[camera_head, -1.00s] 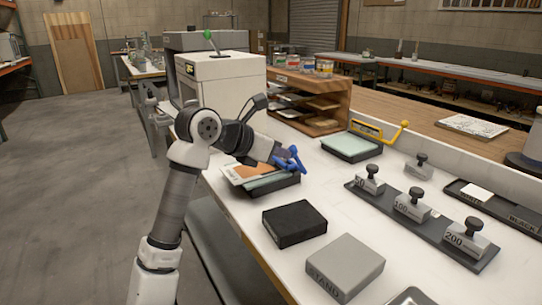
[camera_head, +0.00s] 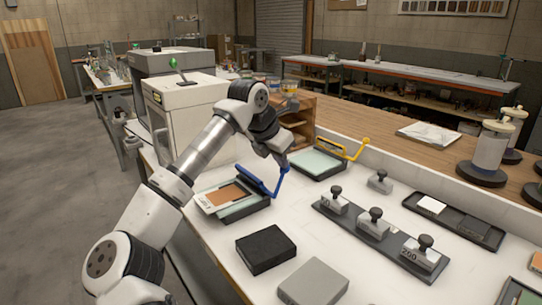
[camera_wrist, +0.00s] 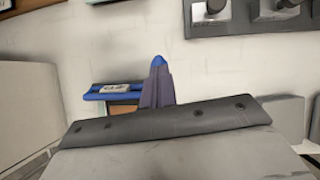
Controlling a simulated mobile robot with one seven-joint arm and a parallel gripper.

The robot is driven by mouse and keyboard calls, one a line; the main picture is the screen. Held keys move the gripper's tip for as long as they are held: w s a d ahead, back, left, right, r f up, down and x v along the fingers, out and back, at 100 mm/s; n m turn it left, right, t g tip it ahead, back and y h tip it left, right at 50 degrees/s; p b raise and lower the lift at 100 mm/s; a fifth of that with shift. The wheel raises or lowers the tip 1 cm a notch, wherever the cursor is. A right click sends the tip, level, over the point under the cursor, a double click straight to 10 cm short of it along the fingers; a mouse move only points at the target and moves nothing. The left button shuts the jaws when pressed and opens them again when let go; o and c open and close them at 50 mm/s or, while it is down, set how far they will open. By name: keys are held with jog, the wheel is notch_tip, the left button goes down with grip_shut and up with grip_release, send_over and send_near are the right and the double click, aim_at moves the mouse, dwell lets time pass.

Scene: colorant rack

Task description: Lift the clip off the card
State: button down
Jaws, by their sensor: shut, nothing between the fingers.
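The orange and white card (camera_head: 228,195) lies over the pale green pad of a black tray (camera_head: 246,210). The blue clip (camera_head: 256,181) stands raised along the tray's back right side, its bar looking clear of the card and its handle pointing up. My gripper (camera_head: 283,163) is shut and empty, close to the handle's top; whether it touches cannot be told. In the wrist view the shut fingers (camera_wrist: 158,82) overlap the blue clip, whose bar (camera_wrist: 92,92) bears a white label. Only a small part of the orange card (camera_wrist: 122,109) shows there.
A second tray (camera_head: 318,165) with a yellow clip (camera_head: 345,149) stands behind, near the wooden shelf (camera_head: 304,108). A black block (camera_head: 265,249) and a grey block (camera_head: 313,284) lie in front. Labelled weights (camera_head: 372,224) stand at right. White table is bare between them.

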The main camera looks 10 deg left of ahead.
jog(key=shift+w+d+f, duration=0.3)
jog(key=shift+w+d, duration=0.3)
jog(key=shift+w, duration=0.2)
jog(key=shift+w+d+f, duration=0.3)
jog(key=shift+w+d, duration=0.3)
jog(key=shift+w, duration=0.15)
